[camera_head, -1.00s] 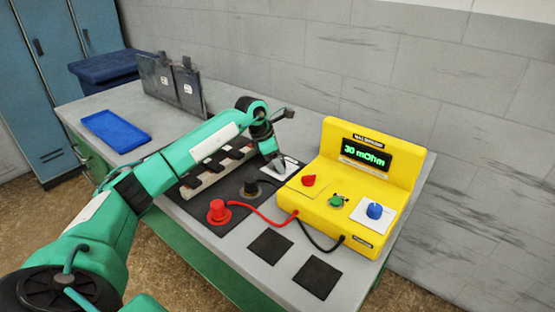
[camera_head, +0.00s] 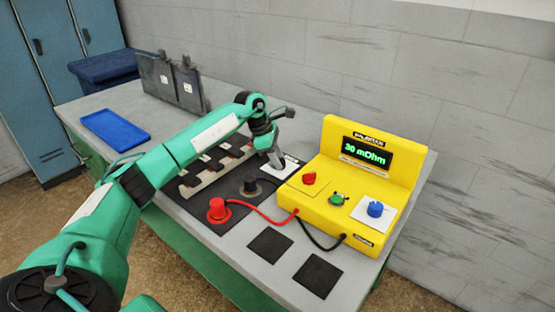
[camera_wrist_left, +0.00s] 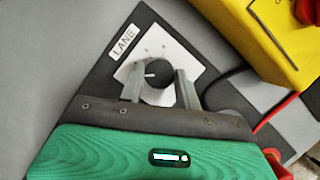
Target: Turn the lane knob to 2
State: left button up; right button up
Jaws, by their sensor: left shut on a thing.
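The lane knob (camera_wrist_left: 157,74) is a round black knob with a white pointer line, on a white dial plate (camera_wrist_left: 185,52) beside a label reading LANE. In the left wrist view my left gripper (camera_wrist_left: 157,82) has one finger on each side of the knob and is shut on it. The pointer line points to the left between the fingers; the dial's marks are too small to read. In the head view my left gripper (camera_head: 276,163) reaches down onto the white plate (camera_head: 290,166) and hides the knob. My right gripper is not in view.
A yellow meter (camera_head: 352,185) reading 30 mOhm stands close right of the gripper, with red, green and blue knobs. A red plug (camera_head: 218,209) and a black plug (camera_head: 250,187) with cables stand in front. A blue tray (camera_head: 115,130) lies at left.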

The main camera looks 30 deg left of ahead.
pick_arm(q)
jog(key=shift+w+r+m, duration=0.1)
jog(key=shift+m, duration=0.4)
jog(key=shift+w+a+m+g+h+b, duration=0.1)
jog(key=shift+m+g+h+b, duration=0.45)
jog(key=shift+m, duration=0.95)
jog(key=shift+g+y, duration=0.25)
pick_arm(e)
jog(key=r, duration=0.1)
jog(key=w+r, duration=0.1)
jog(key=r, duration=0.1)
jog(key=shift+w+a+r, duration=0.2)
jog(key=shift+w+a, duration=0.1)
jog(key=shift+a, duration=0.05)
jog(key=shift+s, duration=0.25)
